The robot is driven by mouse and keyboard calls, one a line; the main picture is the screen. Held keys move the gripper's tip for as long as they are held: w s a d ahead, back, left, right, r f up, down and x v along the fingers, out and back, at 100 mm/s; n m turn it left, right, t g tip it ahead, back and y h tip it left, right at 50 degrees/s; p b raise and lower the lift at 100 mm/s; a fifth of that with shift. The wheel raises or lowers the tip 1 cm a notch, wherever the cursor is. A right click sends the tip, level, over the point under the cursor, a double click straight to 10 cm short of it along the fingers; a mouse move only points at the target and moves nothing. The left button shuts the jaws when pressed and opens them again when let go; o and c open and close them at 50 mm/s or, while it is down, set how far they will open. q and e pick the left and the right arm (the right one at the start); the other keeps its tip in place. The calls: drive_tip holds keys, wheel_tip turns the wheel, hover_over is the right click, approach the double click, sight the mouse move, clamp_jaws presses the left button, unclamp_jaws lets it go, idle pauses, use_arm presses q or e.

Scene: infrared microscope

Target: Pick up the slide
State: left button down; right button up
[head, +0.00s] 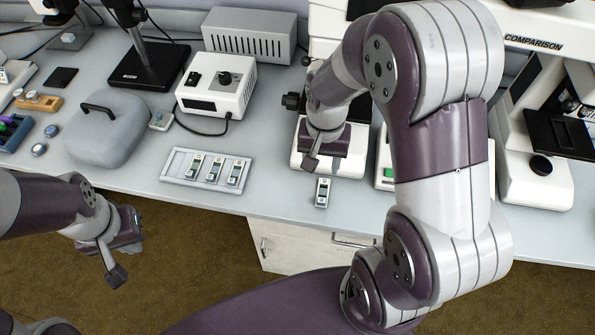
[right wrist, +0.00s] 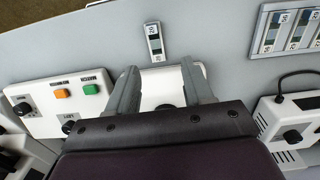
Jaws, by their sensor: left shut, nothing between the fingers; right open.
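A single slide (head: 322,192), pale with a dark label area, lies flat on the bench near its front edge, in front of a white instrument base. It also shows in the right wrist view (right wrist: 154,42), beyond the fingertips and apart from them. My right gripper (right wrist: 162,80) is open and empty, over the white base. In the head view it is partly hidden by its own wrist. Several more slides (head: 214,168) lie in a pale tray (head: 176,162) to the left. My left gripper (head: 132,228) is shut and empty, out past the bench's front edge at the left.
A white control box (head: 215,88) stands behind the tray, with a grey rounded case (head: 106,130) to its left. The white instrument base (right wrist: 150,98) lies under my right fingers. A box with orange and green buttons (right wrist: 75,103) is beside it. Bench around the slide is clear.

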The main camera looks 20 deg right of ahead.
sight(322, 198)
drive_tip(key=f, duration=0.1)
drive_tip(key=s+f, duration=0.2)
drive_tip(key=shift+s+d+f, duration=0.15)
drive_tip(key=shift+d+f, duration=0.1)
drive_tip(key=f, duration=0.2)
drive_tip(key=w+f, duration=0.1)
drive_tip(key=f, duration=0.1)
drive_tip(key=shift+a+b, duration=0.1)
drive_tip(key=shift+b, duration=0.3)
drive_tip(key=f, duration=0.4)
drive_tip(key=shift+s, duration=0.4)
drive_tip(key=shift+w+f, duration=0.2)
drive_tip(key=shift+f, duration=0.15)
use_arm(q)
drive_tip(key=shift+s+d+f, duration=0.2)
drive_tip(key=shift+s+f, duration=0.3)
drive_tip(key=shift+s, duration=0.25)
use_arm(e)
drive_tip(key=shift+s, duration=0.1)
clamp_jaws()
